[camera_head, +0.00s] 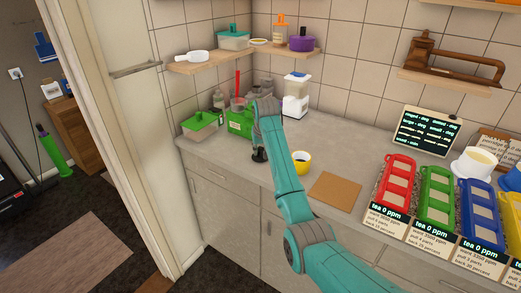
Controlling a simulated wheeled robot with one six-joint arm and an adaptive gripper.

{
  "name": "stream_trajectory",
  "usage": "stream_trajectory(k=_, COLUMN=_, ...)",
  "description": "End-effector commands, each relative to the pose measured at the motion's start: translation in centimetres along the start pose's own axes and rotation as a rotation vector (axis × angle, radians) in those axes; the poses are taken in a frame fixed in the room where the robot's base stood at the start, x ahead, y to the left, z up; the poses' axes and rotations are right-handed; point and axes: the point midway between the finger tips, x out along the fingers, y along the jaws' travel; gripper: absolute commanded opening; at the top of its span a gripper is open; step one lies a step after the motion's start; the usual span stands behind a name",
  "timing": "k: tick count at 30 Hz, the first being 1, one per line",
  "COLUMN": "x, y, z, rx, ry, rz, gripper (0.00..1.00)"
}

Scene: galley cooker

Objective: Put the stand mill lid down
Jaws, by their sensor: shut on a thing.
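A white appliance (296,97) that looks like the stand mill stands upright against the back wall, with a bluish top part. My teal arm reaches over the counter (225,157), and my dark gripper (259,155) points down close above the counter, left of the yellow cup. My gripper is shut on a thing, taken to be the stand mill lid. The held piece is too small and dark to make out, and I cannot tell whether it touches the counter.
A yellow cup (301,162) and a brown board (335,190) lie right of my gripper. Green containers (200,125) and (239,122) stand behind left. Red (397,184), green (436,195) and blue (482,213) racks fill the right. A shelf (205,67) hangs above.

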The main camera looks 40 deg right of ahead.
Motion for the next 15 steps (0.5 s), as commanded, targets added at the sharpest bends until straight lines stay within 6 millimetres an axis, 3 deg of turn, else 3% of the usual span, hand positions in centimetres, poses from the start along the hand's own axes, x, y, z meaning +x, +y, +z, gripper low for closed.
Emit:
stream_trajectory(k=7, x=0.14, y=0.0, z=0.06, rx=0.0, ry=0.0, rz=0.0, gripper=0.02)
stream_trajectory(k=8, x=0.1, y=0.0, z=0.04, rx=0.0, ry=0.0, rz=0.0, gripper=0.33)
stream_trajectory(k=10, x=0.09, y=0.01, z=0.04, rx=0.0, ry=0.0, rz=0.0, gripper=0.5)
stream_trajectory(k=15, x=0.08, y=0.0, z=0.04, rx=0.0, ry=0.0, rz=0.0, gripper=0.5)
